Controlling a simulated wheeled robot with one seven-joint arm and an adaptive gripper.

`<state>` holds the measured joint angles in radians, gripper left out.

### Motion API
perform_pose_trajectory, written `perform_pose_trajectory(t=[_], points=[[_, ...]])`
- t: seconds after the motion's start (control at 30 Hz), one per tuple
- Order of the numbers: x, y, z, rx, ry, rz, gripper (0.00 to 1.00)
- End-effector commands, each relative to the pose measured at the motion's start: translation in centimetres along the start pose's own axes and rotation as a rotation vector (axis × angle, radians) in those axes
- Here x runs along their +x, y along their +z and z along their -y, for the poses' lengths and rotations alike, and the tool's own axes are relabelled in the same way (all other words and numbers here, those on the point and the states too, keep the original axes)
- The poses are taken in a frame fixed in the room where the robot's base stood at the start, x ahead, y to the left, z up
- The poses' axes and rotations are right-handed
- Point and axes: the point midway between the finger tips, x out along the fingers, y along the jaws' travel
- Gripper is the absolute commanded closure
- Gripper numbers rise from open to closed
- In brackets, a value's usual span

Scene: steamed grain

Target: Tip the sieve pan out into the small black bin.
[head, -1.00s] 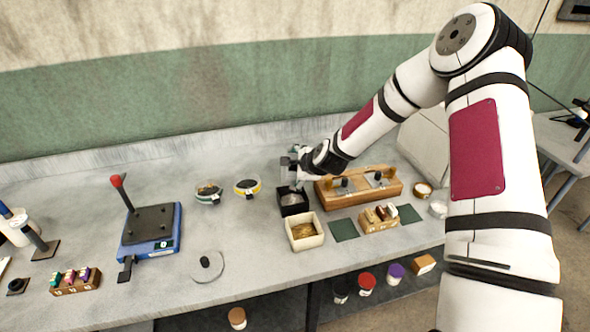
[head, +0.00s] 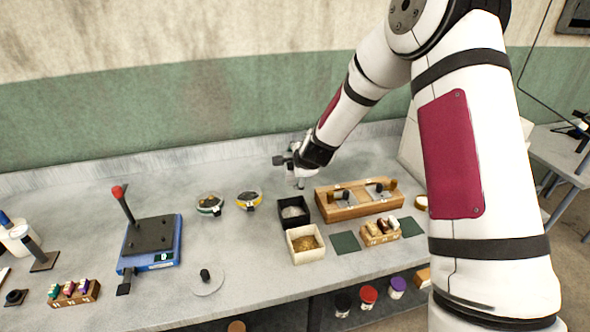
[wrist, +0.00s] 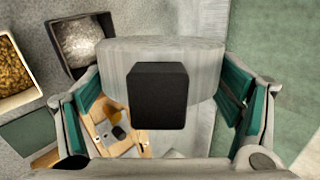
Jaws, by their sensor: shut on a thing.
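My gripper (head: 292,168) is above and behind the small black bin (head: 281,217), apart from it. In the wrist view the gripper's teal pads (wrist: 165,105) sit on either side of a round grey pan (wrist: 115,60) with a black block-shaped knob (wrist: 158,95). The gripper is shut on this pan, which I take to be the sieve pan. Its inside is hidden, and its tilt cannot be told. The black bin holds pale, whitish grainy matter; it also shows in the wrist view (wrist: 60,70), at the upper left.
A cream bin (head: 291,248) with golden grain stands in front of the black bin. A wooden rack (head: 335,211) is to its right. A grey disc with a black knob (head: 206,276) lies on the bench.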

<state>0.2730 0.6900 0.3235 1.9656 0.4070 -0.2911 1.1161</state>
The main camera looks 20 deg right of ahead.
Motion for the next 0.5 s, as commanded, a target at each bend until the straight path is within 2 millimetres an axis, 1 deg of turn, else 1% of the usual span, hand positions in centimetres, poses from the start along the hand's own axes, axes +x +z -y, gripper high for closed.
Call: perform_pose_trajectory(t=[0.07,0.5], points=[[0.13,0.29,0.15,-0.030,0.002,-0.024,0.77],[-0.19,0.24,0.23,-0.151,0.022,-0.152,0.77]])
